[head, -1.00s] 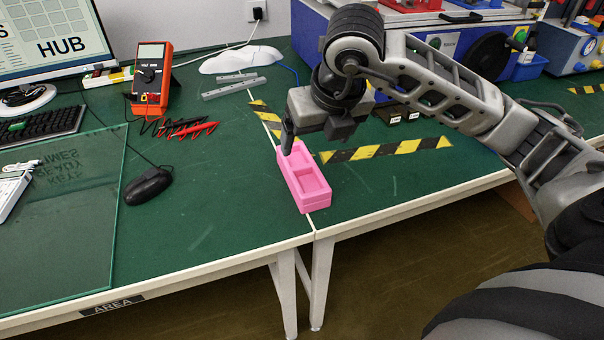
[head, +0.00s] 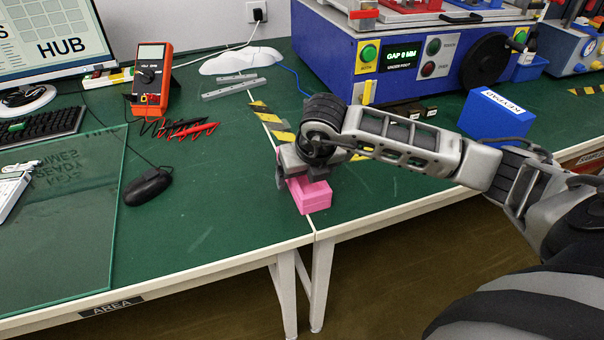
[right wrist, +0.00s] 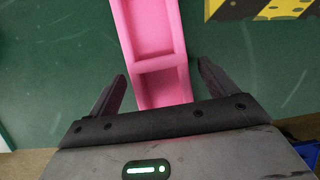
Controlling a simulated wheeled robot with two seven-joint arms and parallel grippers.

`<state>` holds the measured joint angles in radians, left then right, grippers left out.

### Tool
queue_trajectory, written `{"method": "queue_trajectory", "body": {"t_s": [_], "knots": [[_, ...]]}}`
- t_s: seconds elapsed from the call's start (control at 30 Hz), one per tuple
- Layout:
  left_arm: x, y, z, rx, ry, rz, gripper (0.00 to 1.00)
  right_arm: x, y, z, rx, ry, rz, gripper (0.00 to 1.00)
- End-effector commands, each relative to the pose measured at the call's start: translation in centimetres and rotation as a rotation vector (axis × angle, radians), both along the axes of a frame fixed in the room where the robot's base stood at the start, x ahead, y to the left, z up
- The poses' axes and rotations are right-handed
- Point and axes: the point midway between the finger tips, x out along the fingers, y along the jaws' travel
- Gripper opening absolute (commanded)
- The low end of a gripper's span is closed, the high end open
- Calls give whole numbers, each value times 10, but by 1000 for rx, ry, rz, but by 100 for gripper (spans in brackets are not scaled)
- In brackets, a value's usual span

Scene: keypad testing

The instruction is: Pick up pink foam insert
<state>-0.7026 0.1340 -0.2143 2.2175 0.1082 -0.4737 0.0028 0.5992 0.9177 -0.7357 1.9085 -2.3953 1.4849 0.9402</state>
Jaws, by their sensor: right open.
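The pink foam insert (head: 311,197) lies on the green table near its front edge, by the seam between two table sections. My right gripper (head: 283,173) is low over its far part and hides much of it in the head view. In the right wrist view the insert (right wrist: 155,45) shows its recessed compartments and runs between the two open fingers of the right gripper (right wrist: 162,90). There is a gap between each finger and the insert's sides. My left gripper is not in view.
A black mouse (head: 148,187) and a glass sheet (head: 65,225) lie to the left. A red multimeter (head: 152,80) with leads stands behind. A blue KEYPAD box (head: 495,118) and a blue test machine (head: 400,55) are at the right.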

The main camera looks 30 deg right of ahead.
Motion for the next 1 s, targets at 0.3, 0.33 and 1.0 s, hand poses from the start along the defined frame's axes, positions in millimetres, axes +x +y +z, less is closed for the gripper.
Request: {"method": "queue_trajectory", "body": {"t_s": [0.3, 0.33, 1.0], "knots": [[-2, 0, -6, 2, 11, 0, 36, 5, -2, -14, -1, 0, 1, 85], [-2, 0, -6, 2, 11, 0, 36, 5, -2, -14, -1, 0, 1, 85], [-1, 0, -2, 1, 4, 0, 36, 6, -2, -5, 0, -2, 0, 37]]}}
